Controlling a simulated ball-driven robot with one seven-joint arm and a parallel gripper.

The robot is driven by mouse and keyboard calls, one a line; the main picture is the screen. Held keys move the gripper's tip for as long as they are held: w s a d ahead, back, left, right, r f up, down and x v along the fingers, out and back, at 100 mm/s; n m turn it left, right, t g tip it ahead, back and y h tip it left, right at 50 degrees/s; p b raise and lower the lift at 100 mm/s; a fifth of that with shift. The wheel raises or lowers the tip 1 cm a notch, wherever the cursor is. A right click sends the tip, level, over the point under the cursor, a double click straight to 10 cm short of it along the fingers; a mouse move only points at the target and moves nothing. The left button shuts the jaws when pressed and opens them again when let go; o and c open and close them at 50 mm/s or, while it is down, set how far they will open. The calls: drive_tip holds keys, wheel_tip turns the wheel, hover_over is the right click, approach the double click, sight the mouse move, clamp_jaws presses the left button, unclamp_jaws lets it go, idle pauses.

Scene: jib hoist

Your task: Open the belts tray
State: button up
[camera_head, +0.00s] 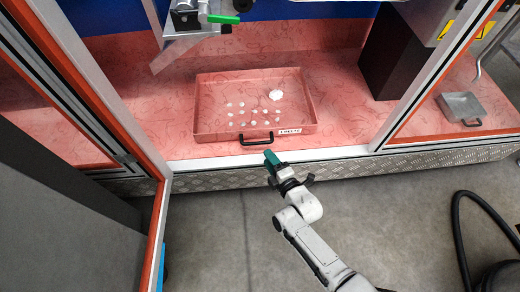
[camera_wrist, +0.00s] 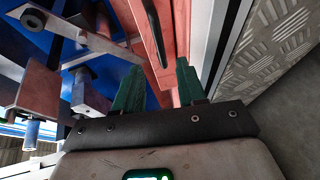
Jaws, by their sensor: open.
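The belts tray (camera_head: 215,137) is a shallow pink-red tray on the same-coloured patterned floor of the enclosure. It holds several small white pieces and one larger white piece. A white label (camera_head: 289,131), too small to read surely, is on its front, right of the black bar handle (camera_head: 257,139). My gripper (camera_head: 271,157) is just in front of the handle and slightly right of it, apart from it. In the wrist view my gripper (camera_wrist: 159,66) has its green fingers spread with nothing between them, and the dark handle (camera_wrist: 153,32) lies beyond the fingertips.
A metal sill (camera_head: 330,153) with tread plate runs below the tray's front. An orange-edged door frame (camera_head: 158,215) stands open at left. A dark block (camera_head: 393,55) stands right of the tray. A smaller grey tray (camera_head: 462,106) is at far right. Clear floor lies before the sill.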

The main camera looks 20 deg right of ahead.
drive_tip(key=w+b, duration=0.1)
drive_tip(key=w+f+b, duration=0.1)
drive_tip(key=w+b, duration=0.3)
drive_tip(key=shift+a+f, duration=0.15)
drive_tip(key=shift+f, duration=0.1)
drive_tip(key=shift+w+a+r+b, duration=0.1)
drive_tip(key=shift+w+b, duration=0.85)
clamp_jaws()
